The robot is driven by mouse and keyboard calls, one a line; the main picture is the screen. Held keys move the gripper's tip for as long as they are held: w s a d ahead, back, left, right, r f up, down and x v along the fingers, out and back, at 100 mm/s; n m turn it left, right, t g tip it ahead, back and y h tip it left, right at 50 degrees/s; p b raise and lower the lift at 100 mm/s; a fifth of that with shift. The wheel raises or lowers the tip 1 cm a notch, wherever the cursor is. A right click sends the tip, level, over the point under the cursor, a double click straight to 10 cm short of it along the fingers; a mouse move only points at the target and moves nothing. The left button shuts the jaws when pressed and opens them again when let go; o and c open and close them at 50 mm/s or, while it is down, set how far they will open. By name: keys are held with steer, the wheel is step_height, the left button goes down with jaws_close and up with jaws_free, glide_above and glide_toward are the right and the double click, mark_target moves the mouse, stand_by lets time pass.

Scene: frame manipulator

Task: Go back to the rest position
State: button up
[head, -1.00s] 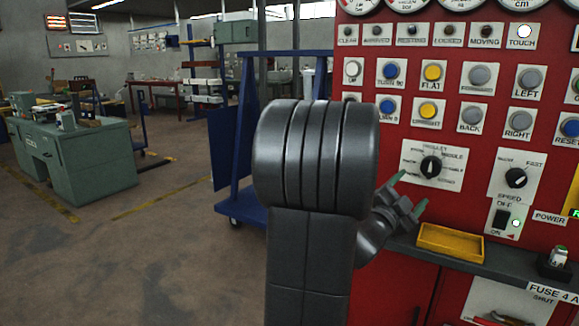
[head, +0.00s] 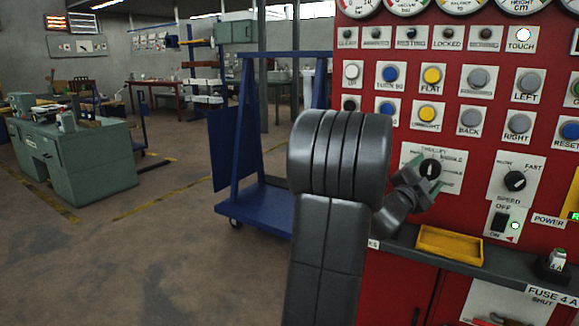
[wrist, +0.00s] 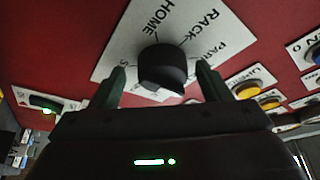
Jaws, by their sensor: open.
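My gripper (head: 428,173) is in front of the red control panel (head: 462,146), at the black rotary selector knob (head: 430,169). In the wrist view my gripper (wrist: 160,82) is open, with one green-tipped finger on each side of the knob (wrist: 162,68). I cannot tell whether the fingers touch it. The knob's white label plate (wrist: 120,45) reads HOME and RACK, with other words partly hidden. In the head view my gripper covers part of the plate.
A speed knob (head: 515,181) and a power switch (head: 499,221) are to the right. A yellow tray (head: 450,246) sits on the ledge below. Several push buttons are above. A blue wheeled frame (head: 262,207) stands to the left, with open floor beyond.

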steer(key=shift+a+r+m+p, duration=0.15)
steer(key=shift+r+m+p, duration=0.25)
steer(key=shift+r+m, duration=0.15)
steer(key=m+g+p, duration=0.1)
steer(key=m+p, duration=0.2)
steer(key=shift+m+g, duration=0.25)
steer(key=shift+g, duration=0.15)
steer(key=m+g+y+p, duration=0.1)
steer(key=m+p, duration=0.3)
steer(key=shift+r+p, duration=0.15)
steer(key=shift+p, duration=0.2)
steer(key=v, duration=1.3)
steer(key=shift+a+b, duration=0.25)
steer(key=shift+b, duration=0.2)
